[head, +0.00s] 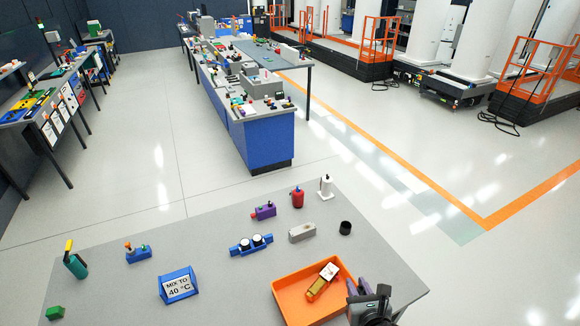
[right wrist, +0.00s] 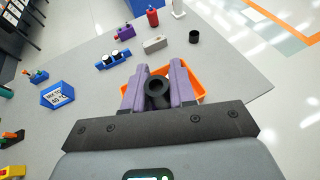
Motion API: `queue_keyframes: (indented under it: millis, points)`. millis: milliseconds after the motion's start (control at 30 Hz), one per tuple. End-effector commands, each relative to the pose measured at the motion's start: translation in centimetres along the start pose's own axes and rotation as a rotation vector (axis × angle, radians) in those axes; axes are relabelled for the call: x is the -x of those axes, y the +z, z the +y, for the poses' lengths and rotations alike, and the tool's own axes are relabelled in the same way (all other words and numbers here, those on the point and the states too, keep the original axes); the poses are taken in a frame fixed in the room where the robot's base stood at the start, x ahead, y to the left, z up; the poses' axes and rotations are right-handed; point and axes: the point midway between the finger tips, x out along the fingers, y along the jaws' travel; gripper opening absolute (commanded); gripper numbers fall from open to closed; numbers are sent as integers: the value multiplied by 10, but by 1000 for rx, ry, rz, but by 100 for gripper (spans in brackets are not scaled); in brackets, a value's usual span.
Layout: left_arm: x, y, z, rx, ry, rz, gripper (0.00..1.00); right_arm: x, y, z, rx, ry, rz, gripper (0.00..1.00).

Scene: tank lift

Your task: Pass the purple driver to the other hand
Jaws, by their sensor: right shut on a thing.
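My right gripper (head: 362,288) is at the table's front right, beside the orange tray. In the right wrist view its two purple-grey fingers (right wrist: 158,90) are shut on a dark round-ended thing (right wrist: 157,86), seen end-on. Most of that thing is hidden, so I cannot tell whether it is the purple driver. A purple piece (head: 265,211) with a reddish end lies at the back middle of the table; it also shows in the right wrist view (right wrist: 125,32). No gripper touches it. My left gripper is not in view.
The orange tray (head: 280,294) holds a gold and white item (head: 322,281). Nearby are a grey block (head: 302,233), a black cup (head: 345,228), a red bottle (head: 297,198) and a blue holder (head: 251,244). A blue sign (head: 178,286) stands left. Bare tabletop lies between.

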Motion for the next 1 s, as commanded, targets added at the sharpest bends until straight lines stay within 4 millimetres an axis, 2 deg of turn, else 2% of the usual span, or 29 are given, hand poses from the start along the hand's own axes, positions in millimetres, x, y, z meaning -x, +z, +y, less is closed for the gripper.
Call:
queue_keyframes:
  millis: [167,367,700,1000]
  points:
    - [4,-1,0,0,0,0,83,4,7,2,3,9,-1,0]
    - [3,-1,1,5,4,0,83,19,19,15,30,71,-4,0]
    - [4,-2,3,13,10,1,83,75,62,66,127,298,-7,0]
    - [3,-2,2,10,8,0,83,116,96,106,198,476,-11,0]
